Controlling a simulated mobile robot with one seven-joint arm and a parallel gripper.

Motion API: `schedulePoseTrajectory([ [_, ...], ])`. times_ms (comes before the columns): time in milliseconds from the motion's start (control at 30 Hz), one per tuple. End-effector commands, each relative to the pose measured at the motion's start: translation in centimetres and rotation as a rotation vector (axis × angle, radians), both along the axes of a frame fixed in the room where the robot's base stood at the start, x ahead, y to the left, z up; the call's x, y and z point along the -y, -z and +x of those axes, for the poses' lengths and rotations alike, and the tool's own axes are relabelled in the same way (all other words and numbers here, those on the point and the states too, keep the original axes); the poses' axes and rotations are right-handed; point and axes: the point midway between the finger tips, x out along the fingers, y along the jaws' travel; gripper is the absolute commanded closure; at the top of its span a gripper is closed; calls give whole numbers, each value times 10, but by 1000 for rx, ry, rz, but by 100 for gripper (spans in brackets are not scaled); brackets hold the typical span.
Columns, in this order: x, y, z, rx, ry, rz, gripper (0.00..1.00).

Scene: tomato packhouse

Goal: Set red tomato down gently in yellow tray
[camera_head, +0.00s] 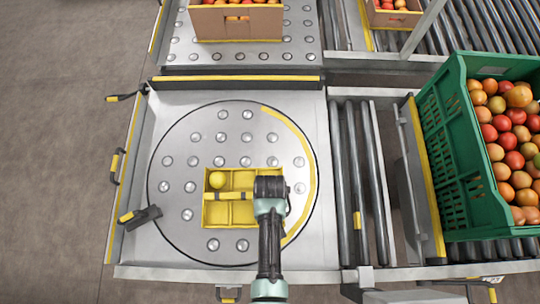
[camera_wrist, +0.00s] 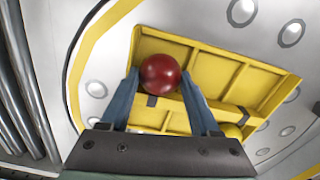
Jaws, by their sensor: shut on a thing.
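The yellow tray (camera_head: 216,214) lies on the round studded turntable and is split into compartments by low walls. It also shows in the wrist view (camera_wrist: 216,66). A yellow tomato (camera_head: 218,180) sits in its back left compartment; part of it shows low in the wrist view (camera_wrist: 231,131). My gripper (camera_wrist: 161,82) is shut on the red tomato (camera_wrist: 161,73), one blue finger on each side. It is over the right part of the tray; the height gap is unclear. In the head view my wrist hides the red tomato and some compartments.
A green crate (camera_head: 431,125) full of tomatoes stands on the rollers at right. A cardboard box (camera_head: 238,24) of tomatoes is at the back, another box (camera_head: 392,18) to its right.

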Motion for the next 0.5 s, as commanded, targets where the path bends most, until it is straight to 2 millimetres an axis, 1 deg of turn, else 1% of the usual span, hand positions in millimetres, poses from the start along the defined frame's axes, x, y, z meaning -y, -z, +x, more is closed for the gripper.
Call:
schedulePoseTrajectory([
  [500,0,8,0,0,0,0,64],
])
